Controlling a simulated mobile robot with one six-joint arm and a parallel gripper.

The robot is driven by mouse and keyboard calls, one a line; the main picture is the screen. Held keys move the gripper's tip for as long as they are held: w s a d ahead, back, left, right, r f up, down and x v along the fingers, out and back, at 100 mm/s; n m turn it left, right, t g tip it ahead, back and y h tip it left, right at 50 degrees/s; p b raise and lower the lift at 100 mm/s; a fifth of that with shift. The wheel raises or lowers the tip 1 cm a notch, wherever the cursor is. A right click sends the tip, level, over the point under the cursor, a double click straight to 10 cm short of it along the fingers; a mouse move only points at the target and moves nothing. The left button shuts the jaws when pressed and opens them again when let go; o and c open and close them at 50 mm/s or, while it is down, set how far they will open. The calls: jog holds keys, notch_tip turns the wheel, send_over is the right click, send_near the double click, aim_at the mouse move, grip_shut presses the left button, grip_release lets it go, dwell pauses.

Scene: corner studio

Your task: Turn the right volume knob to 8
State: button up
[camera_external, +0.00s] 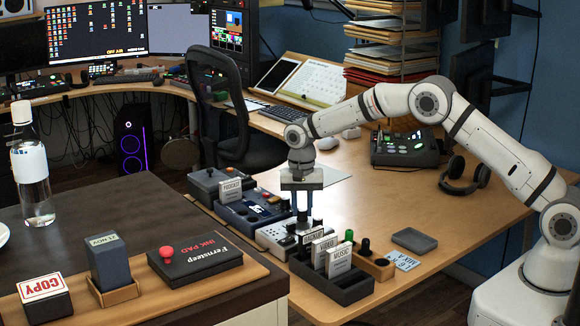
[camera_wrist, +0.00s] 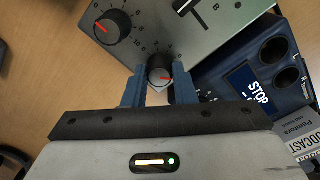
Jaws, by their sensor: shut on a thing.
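The grey control panel (camera_external: 271,236) stands on the wooden desk, below my gripper (camera_external: 303,222). The other knob (camera_wrist: 113,27) stands free to the upper left, beside a printed number scale.
A slider (camera_wrist: 206,13) is on the same panel. A blue device with a STOP screen (camera_wrist: 250,90) stands close beside it. A dark rack (camera_external: 345,290) of labelled cartridges and a wooden holder (camera_external: 374,266) crowd the near side. Headphones (camera_external: 466,177) lie farther right; the desk between is mostly clear.

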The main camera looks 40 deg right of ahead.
aim_at(301, 210)
jog(key=shift+w+r, duration=0.1)
jog(key=o, duration=1)
notch_tip(301, 210, up, 8)
jog(key=shift+f, duration=0.15)
